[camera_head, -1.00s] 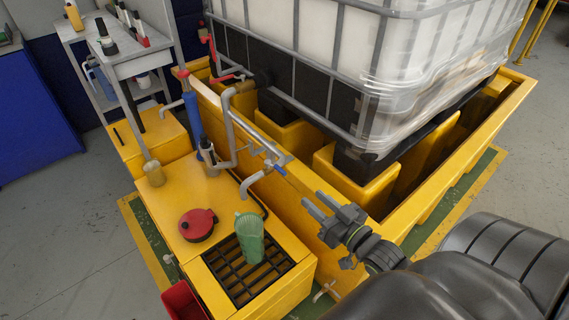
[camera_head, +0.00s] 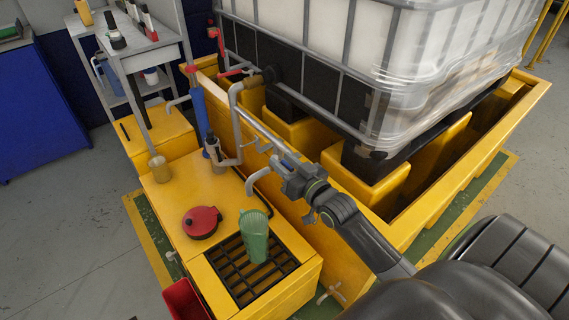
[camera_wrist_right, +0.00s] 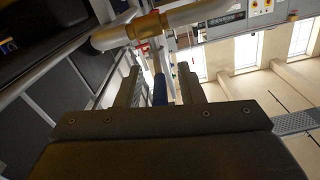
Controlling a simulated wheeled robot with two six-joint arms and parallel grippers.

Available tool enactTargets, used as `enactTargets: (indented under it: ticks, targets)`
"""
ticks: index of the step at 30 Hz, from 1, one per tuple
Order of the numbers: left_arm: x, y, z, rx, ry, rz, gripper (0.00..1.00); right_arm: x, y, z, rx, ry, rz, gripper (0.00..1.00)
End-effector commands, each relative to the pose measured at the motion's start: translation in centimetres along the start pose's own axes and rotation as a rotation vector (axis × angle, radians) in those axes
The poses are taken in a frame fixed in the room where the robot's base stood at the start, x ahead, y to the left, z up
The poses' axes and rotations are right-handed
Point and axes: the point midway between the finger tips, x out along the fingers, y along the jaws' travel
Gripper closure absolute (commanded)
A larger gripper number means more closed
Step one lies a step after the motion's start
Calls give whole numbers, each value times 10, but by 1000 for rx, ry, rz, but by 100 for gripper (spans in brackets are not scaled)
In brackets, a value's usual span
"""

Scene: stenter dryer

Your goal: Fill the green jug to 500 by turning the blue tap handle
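The green jug (camera_head: 254,236) stands on the black grate of the yellow cabinet, below the grey spout (camera_head: 257,178). My right gripper (camera_head: 287,174) is at the tap on the grey pipe, and hides the blue handle in the head view. In the right wrist view, its two fingers (camera_wrist_right: 158,88) are apart. A narrow blue shape (camera_wrist_right: 160,92), seemingly the tap handle, shows in the gap between them; I cannot tell whether they touch it. The jug's scale and any water level are too small to read. My left gripper is not in view.
A red lid-like piece (camera_head: 202,222) lies on the yellow cabinet (camera_head: 172,195), left of the jug. A blue cylinder (camera_head: 198,112) and pipes (camera_head: 234,115) rise behind. The caged white tank (camera_head: 350,45) stands in the yellow bund. A red bin (camera_head: 184,299) sits at the front.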

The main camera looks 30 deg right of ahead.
Motion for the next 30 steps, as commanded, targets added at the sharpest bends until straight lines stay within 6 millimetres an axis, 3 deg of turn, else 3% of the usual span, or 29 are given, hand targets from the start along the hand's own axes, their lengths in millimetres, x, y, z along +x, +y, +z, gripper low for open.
enactTargets:
  ticks: [8, 17, 30]
  targets:
    - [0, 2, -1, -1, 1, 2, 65, 2, 0, 0, 0, 1, 0, 65]
    - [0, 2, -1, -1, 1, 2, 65, 1, 0, 0, 0, 1, 0, 100]
    - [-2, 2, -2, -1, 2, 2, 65, 3, -2, 0, 2, 2, 5, 100]
